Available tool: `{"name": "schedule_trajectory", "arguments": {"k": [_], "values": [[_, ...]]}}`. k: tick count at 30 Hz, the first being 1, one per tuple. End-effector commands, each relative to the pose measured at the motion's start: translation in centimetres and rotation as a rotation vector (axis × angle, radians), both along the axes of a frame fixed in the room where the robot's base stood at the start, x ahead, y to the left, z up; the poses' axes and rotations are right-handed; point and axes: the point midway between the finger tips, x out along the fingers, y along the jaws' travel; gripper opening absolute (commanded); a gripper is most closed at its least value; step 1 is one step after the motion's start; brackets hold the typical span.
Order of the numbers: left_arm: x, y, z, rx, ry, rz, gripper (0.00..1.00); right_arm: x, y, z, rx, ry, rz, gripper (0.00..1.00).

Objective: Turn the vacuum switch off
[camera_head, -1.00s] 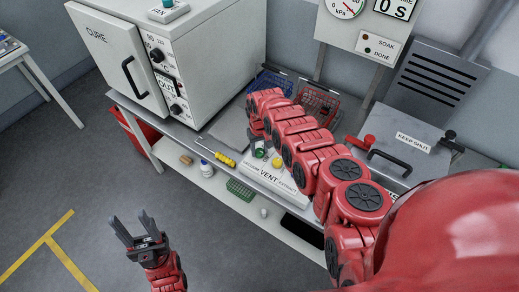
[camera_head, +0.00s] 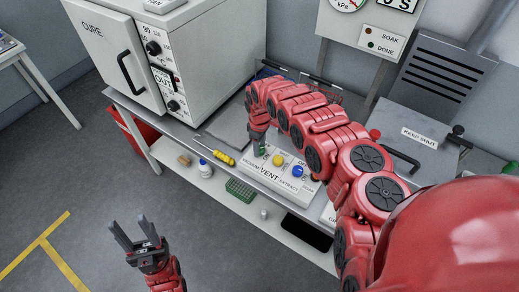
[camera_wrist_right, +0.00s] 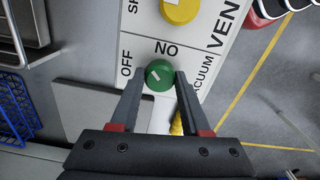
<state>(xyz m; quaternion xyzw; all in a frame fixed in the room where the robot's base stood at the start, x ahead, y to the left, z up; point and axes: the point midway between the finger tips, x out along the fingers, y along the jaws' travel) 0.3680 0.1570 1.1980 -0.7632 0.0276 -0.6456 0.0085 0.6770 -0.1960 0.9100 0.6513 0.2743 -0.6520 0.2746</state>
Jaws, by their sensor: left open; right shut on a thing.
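The vacuum switch is a green knob (camera_wrist_right: 160,74) on a white panel (camera_head: 243,163), beside the printed words OFF, ON and VACUUM in the right wrist view. A short white mark runs diagonally on the knob's top. My right gripper (camera_wrist_right: 161,80) is shut on the green knob, one finger at each side. In the head view my right arm reaches over the bench and its gripper (camera_head: 258,146) is at the knob, its fingertips hard to make out. My left gripper (camera_head: 136,232) is open and empty above the floor.
On the same panel sit a yellow knob (camera_head: 278,160) and a blue knob (camera_head: 298,172). A white CURE oven (camera_head: 110,45) stands at the back left. A yellow-handled screwdriver (camera_head: 224,158) lies left of the panel. A CEEP-SHUT-style labelled grey lid (camera_head: 415,125) is right.

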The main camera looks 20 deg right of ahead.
Motion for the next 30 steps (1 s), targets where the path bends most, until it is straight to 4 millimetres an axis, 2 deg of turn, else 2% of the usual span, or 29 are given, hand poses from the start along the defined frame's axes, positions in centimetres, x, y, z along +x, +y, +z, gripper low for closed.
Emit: {"name": "schedule_trajectory", "arguments": {"k": [3, 18, 30], "values": [[0.0, 0.0, -0.9, 0.000, 0.000, 0.000, 0.50, 0.1, -0.1, -0.2, 0.000, -0.003, 0.107, 0.00], [0.0, 0.0, -2.9, 0.000, 0.000, 0.000, 0.50, 0.2, -0.1, -0.1, 0.000, -0.005, 0.550, 0.00], [0.0, 0.0, -3.6, 0.000, 0.000, 0.000, 0.50, 0.0, 0.0, 0.0, 0.001, -0.001, 0.745, 0.00]]}}
